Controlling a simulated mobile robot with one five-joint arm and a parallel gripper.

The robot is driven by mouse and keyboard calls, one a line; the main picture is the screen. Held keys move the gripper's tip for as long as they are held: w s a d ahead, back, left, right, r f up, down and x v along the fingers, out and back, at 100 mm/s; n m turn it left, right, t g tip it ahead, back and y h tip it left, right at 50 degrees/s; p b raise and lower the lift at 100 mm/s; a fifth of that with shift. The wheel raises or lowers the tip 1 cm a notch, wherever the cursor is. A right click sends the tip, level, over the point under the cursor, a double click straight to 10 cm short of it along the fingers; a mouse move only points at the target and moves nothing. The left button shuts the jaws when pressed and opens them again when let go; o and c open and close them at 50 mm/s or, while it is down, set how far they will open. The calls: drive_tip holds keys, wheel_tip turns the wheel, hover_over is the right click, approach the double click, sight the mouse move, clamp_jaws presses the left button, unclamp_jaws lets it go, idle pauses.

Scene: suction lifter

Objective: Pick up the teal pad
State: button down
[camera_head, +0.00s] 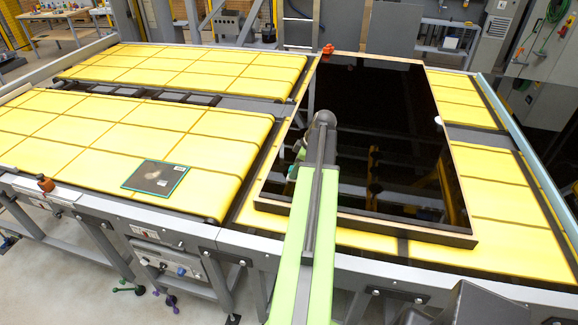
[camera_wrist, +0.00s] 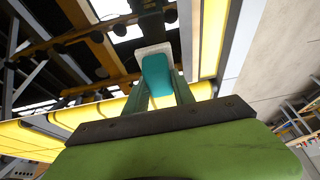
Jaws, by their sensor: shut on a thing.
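The teal pad (camera_wrist: 157,74) shows in the wrist view as a rounded teal block with a pale grey-white piece at its far end. My gripper (camera_wrist: 161,91) has its two green fingers on either side of the pad and is shut on it. In the head view my arm hides most of the gripper. Only small teal and pale bits show left of the arm, over the near left part of the dark glossy panel (camera_head: 390,130). I cannot tell whether the pad touches the panel.
The panel lies across yellow belts (camera_head: 495,190). A small dark card with a teal border (camera_head: 155,179) lies on the near left belt. An orange piece (camera_head: 327,49) is at the panel's far edge, and a white knob (camera_head: 438,120) at its right edge. The left belts are mostly clear.

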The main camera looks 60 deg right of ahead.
drive_tip(key=s+d+r+p, duration=0.2)
drive_tip(key=s+r+p, duration=0.2)
drive_tip(key=s, duration=0.4)
drive_tip(key=shift+s+d+r, duration=0.15)
drive_tip(key=shift+d+r, duration=0.05)
drive_tip(key=shift+r, duration=0.35)
